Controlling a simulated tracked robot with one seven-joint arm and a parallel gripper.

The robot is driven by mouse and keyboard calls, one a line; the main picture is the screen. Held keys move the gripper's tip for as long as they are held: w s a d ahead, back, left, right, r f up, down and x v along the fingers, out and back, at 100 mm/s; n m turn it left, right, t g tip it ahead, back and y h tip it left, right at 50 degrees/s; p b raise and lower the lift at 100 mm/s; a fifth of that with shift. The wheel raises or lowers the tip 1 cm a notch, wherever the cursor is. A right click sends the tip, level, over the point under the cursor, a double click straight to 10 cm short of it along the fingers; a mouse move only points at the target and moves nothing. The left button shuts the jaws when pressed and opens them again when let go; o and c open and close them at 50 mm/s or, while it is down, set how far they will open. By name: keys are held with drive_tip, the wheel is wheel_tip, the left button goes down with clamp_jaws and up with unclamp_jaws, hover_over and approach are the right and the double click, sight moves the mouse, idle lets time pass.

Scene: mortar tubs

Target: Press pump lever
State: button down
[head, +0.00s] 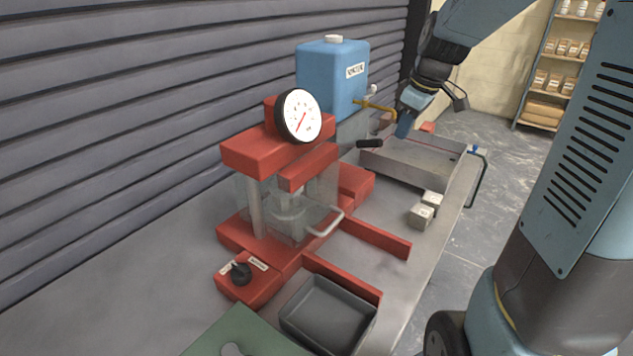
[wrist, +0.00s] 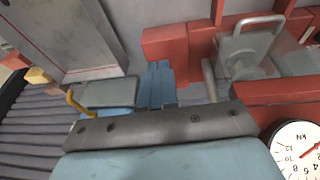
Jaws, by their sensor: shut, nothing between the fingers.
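The red press (head: 262,150) stands on the bench with a round dial gauge (head: 302,116) on top. The pump lever's black grip (head: 369,143) sticks out to the right of the press, roughly level. My gripper (head: 403,130) points down, just right of and slightly above the grip in the head view, with a visible gap in the picture. Its depth relative to the lever is unclear. In the wrist view its blue fingers (wrist: 160,72) are together with nothing between them. I cannot make out the black grip in the wrist view; the gauge (wrist: 298,150) shows at its lower right.
A blue tank (head: 332,75) with a brass tap (head: 374,104) stands behind the press. A grey metal tray (head: 415,181) lies below my gripper. Small grey blocks (head: 424,209), a dark tray (head: 328,318) and a black knob (head: 241,271) are nearer. A ribbed wall (head: 130,110) bounds the left.

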drive_tip(key=shift+s, duration=0.1)
drive_tip(key=s+r+m+t, duration=0.1)
drive_tip(key=s+r+m, duration=0.1)
drive_tip(key=s, duration=0.5)
drive_tip(key=s+a+r+m+t+h, duration=0.1)
drive_tip(key=s+m, duration=0.3)
drive_tip(key=s, duration=0.4)
drive_tip(key=s+r+m+t, duration=0.1)
drive_tip(key=s+r+m, duration=0.1)
drive_tip(key=s, duration=0.5)
drive_tip(key=shift+s+a+r+m+h, duration=0.3)
drive_tip(key=shift+r+m+h, duration=0.1)
drive_tip(key=shift+m, duration=0.5)
